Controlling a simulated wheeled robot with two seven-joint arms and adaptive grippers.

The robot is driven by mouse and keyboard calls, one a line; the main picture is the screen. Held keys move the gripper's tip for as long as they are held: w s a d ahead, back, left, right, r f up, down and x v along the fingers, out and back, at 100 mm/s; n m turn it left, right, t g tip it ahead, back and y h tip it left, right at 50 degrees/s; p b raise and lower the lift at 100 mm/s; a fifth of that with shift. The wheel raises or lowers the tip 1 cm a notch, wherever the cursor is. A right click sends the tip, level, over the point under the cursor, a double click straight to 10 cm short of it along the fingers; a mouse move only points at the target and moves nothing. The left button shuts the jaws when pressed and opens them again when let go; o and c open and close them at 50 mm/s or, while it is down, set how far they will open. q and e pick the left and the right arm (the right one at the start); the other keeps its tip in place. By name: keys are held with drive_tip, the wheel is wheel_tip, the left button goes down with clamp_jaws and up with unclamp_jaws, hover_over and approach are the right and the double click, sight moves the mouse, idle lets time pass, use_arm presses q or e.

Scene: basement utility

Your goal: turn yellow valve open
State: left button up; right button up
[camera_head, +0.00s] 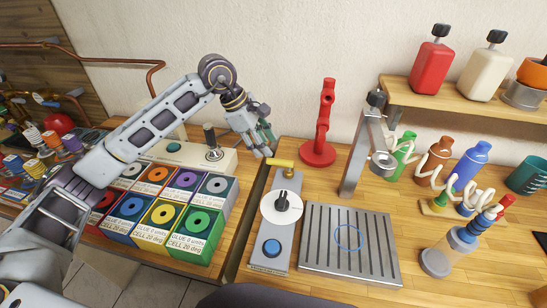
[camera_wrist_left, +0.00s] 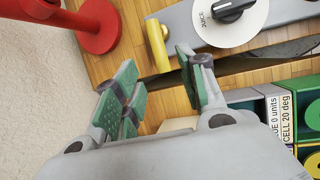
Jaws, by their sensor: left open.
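The yellow valve (camera_head: 280,162) is a short yellow bar handle at the far end of a grey panel (camera_head: 284,236) on the wooden bench. It also shows in the left wrist view as a yellow bar (camera_wrist_left: 157,45) with a rounded end. My left gripper (camera_head: 266,144) is just above and behind the handle in the head view. In the wrist view its green-padded fingers (camera_wrist_left: 155,80) are spread apart and empty, and the yellow bar lies just beyond the fingertips, nearer the right-hand finger. I see no contact. My right gripper is not in view.
The panel also carries a white dial (camera_head: 282,208) and blue button (camera_head: 271,248). A red stand (camera_head: 318,153) is close behind the valve. Coloured boxes (camera_head: 153,215) fill the left bench. A metal dispenser (camera_head: 352,160) and slotted tray (camera_head: 350,266) stand right. A gap separates the benches.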

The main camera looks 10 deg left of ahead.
sight(275, 160)
use_arm(q)
drive_tip(key=shift+x, duration=3.6)
drive_tip(key=shift+c, duration=0.2)
clamp_jaws()
